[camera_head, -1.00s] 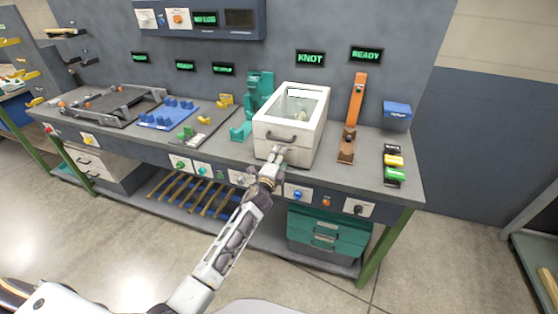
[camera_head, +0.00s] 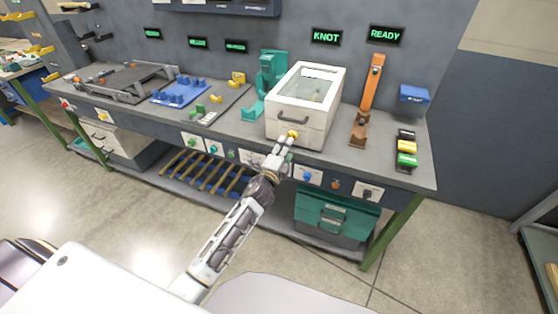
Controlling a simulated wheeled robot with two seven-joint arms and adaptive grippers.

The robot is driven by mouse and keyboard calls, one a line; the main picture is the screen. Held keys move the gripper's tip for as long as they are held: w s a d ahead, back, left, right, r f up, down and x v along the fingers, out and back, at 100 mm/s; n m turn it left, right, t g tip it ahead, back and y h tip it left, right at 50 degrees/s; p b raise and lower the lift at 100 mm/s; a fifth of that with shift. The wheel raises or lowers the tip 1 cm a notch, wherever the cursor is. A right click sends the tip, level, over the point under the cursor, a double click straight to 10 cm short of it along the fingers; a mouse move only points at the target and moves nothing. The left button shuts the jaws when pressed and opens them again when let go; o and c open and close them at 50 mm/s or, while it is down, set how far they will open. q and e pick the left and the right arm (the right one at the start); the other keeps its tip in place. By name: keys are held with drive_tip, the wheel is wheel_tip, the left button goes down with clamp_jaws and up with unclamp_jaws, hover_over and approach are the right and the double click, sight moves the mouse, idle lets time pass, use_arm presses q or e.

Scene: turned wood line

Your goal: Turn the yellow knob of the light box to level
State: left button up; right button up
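The light box (camera_head: 300,119) is a white box with a sloped glass lid and a dark handle on its front, standing on the workbench. Its yellow knob (camera_head: 292,134) shows low on the front face, below the handle. An arm comes in from the lower left. Its gripper, my left one (camera_head: 285,141), is at the front of the box with its fingertips just below and beside the knob. The fingers partly cover the knob's lower side, and I cannot tell whether they touch it or how far they are apart. My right gripper is out of view.
A teal fixture (camera_head: 270,75) stands close left of the box and an orange upright stand (camera_head: 369,92) to its right. Black, yellow and green blocks (camera_head: 406,147) lie farther right. Buttons line the bench's front edge. Screens reading KNOT (camera_head: 326,37) and READY (camera_head: 385,35) hang behind.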

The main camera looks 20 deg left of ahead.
use_arm(q)
drive_tip(key=shift+s+a, duration=0.15)
drive_tip(key=shift+s, duration=2.7)
drive_tip(key=shift+n, duration=0.3)
